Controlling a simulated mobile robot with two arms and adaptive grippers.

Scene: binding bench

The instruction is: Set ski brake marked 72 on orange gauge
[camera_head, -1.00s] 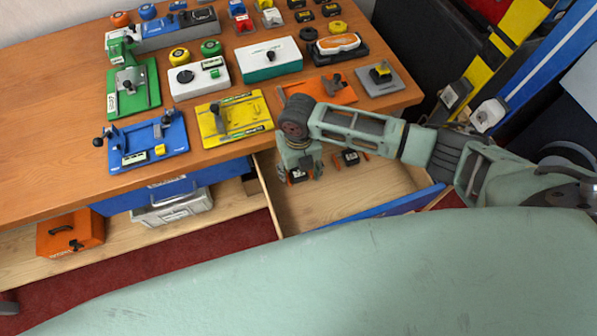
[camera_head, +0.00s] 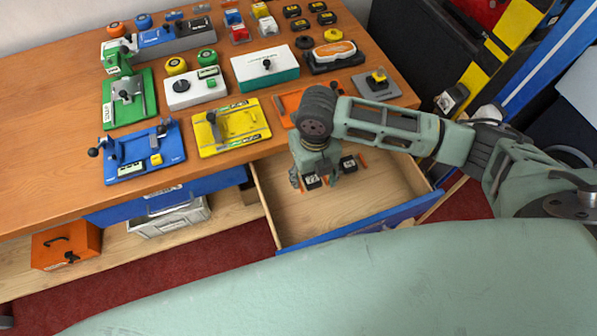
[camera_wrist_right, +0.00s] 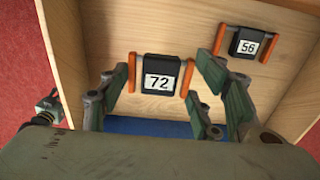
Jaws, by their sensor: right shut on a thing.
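The ski brake marked 72 (camera_wrist_right: 160,76) is black with a white label and orange arms. In the head view it is the left brake (camera_head: 312,182) at the open drawer. My right gripper (camera_head: 314,175) points down at it and is shut on it; in the wrist view the fingers stand on either side of it. I cannot tell whether it touches the drawer floor. The orange gauge (camera_head: 289,101) lies on the bench above the drawer, partly hidden behind my right arm. My left gripper is not in view.
Another brake marked 56 (camera_wrist_right: 248,43) lies just right in the drawer (camera_head: 290,222). On the bench, a yellow gauge (camera_head: 240,139) and a grey gauge (camera_head: 368,93) flank the orange one. A teal-and-white box (camera_head: 262,77) stands behind it.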

